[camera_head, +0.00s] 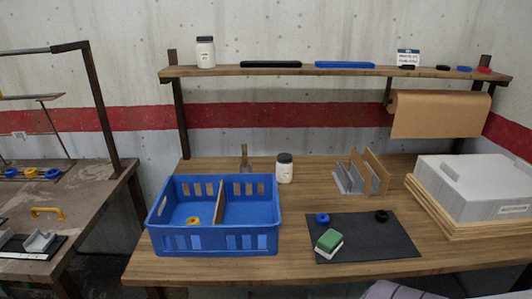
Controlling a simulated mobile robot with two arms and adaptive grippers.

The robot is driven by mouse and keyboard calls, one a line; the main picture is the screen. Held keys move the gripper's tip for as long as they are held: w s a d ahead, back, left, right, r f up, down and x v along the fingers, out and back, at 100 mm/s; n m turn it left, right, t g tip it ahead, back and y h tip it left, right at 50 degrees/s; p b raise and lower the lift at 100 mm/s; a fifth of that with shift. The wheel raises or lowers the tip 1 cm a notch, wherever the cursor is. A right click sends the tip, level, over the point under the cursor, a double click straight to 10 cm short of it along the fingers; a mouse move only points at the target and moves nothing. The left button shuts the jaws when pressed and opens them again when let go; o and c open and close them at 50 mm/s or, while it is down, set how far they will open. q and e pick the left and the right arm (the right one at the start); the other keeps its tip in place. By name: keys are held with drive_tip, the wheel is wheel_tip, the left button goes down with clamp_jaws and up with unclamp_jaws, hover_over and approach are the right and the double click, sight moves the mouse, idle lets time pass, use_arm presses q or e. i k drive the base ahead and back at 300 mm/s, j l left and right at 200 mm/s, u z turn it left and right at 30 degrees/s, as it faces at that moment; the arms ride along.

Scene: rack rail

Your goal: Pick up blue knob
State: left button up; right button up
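A blue knob (322,218), round and ring-like, lies on the dark mat (390,242) on the wooden table, just behind a green and white block (329,241). A black knob (381,215) lies on the same mat to its right. Another small blue piece (464,69) is on the wall shelf, between a black and a red one. Neither of my grippers shows in this view.
A blue crate (215,240) with a divider and a yellow ring (193,220) stands left of the mat. A white jar (284,169), an upright divider rack (360,176) and a grey box (473,185) on boards stand around it. A second table (85,200) is at the left.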

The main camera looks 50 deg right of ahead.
sight(321, 219)
drive_tip(key=z, duration=2.05)
drive_tip(key=k+l+z, duration=0.15)
drive_tip(key=l+z, duration=0.15)
drive_tip(key=l, duration=0.15)
drive_tip(key=k+l+z, duration=0.1)
drive_tip(key=l+z, duration=0.25)
drive_tip(key=l, duration=0.1)
